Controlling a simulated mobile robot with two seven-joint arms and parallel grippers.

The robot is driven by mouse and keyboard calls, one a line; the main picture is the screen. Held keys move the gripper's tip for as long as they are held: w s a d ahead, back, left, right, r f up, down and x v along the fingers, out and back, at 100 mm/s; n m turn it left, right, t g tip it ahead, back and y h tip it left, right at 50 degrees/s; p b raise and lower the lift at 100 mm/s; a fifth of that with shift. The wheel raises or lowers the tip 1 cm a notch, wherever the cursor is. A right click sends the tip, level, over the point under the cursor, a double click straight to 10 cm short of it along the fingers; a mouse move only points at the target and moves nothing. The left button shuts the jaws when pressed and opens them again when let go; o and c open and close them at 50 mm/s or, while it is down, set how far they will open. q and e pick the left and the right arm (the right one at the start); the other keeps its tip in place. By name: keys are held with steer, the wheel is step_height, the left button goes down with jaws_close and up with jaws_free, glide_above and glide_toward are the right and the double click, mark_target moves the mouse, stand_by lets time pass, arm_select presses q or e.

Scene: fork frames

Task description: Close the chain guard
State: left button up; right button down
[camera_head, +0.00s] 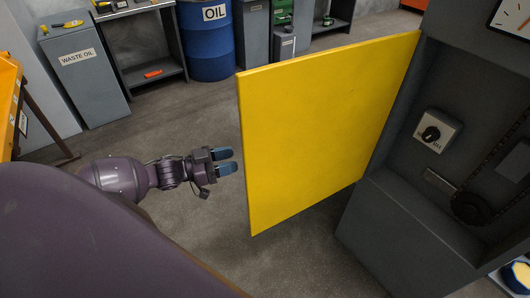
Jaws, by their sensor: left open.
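The chain guard (315,125) is a flat yellow panel that stands swung open. Its right edge meets the dark grey machine housing (395,240). Inside the open housing at the right I see a chain on a sprocket (470,207). My left gripper (228,161) is open and empty, with blue fingertips pointing right. It is just left of the panel's free left edge, with a small gap in the picture; I cannot tell its depth exactly. My right gripper is not in view.
A rotary switch (432,134) is on the housing's inner wall. A blue oil barrel (207,50), a grey waste oil bin (84,80) and a metal shelf (152,78) stand at the back. The floor around the panel is clear.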

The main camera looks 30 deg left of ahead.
arm_select(q)
steer(key=x, duration=1)
steer(key=shift+w+d, duration=0.1)
jaws_close()
